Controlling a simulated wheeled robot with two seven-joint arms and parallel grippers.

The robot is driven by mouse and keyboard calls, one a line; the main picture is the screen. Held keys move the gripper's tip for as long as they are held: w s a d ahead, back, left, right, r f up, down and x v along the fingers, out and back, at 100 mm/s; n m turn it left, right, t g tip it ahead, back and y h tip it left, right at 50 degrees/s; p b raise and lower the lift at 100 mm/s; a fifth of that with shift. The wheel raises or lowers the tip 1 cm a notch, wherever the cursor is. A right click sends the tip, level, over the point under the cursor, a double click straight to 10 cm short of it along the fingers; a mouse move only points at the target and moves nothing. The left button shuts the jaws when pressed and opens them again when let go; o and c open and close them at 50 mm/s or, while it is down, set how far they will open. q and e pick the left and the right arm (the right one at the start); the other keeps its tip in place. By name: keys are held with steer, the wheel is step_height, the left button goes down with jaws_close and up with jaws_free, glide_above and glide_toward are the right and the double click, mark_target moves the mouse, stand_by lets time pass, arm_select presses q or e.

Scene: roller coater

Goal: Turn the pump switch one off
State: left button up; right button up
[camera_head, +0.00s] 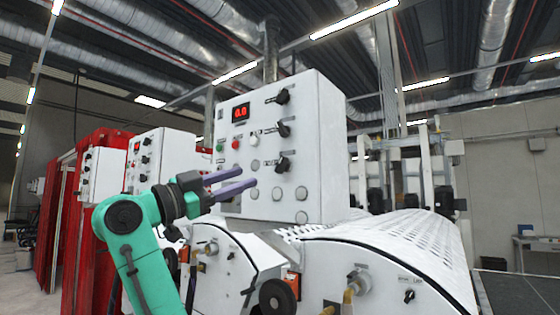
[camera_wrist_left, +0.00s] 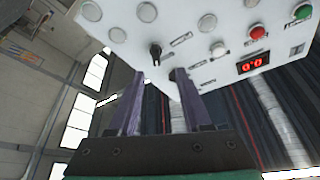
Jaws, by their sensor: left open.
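A white control box (camera_head: 320,140) with a red-digit display (camera_head: 240,112) carries three black rotary switches in a column on its front: an upper (camera_head: 283,97), a middle (camera_head: 284,129) and a lower one (camera_head: 283,163). Their labels are too small to read, so I cannot tell which is pump switch one. My left gripper (camera_head: 248,177) is open and empty, its purple fingers pointing at the panel, left of the lower switch. In the left wrist view, one black switch (camera_wrist_left: 155,53) shows between and beyond the fingers (camera_wrist_left: 160,85); another is partly hidden by a finger. My right gripper is out of view.
Green, red and white buttons (camera_head: 252,140) sit left of the switches, and round blank caps (camera_head: 277,193) sit below. White machine housings (camera_head: 380,260) with a perforated cover stand under the box. More control boxes (camera_head: 160,155) and red panels (camera_head: 90,200) stand at left.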

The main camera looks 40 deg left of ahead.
mark_target(278, 166)
arm_select(q)
steer(key=p+x, duration=0.1)
steer(key=x, duration=0.2)
steer(key=d+p+x, duration=0.1)
steer(key=p+x, duration=0.1)
steer(key=x, duration=0.1)
steer(key=p+x, duration=0.1)
steer(key=x, duration=0.2)
steer(key=shift+d+r+p, duration=0.3)
steer(key=shift+r+p, duration=0.05)
steer(key=shift+r, duration=0.05)
steer(key=shift+w+d, duration=0.1)
steer(key=shift+w, duration=0.45)
steer(key=shift+a+f, duration=0.2)
steer(key=shift+a, duration=0.3)
steer(key=shift+d, duration=0.15)
jaws_close()
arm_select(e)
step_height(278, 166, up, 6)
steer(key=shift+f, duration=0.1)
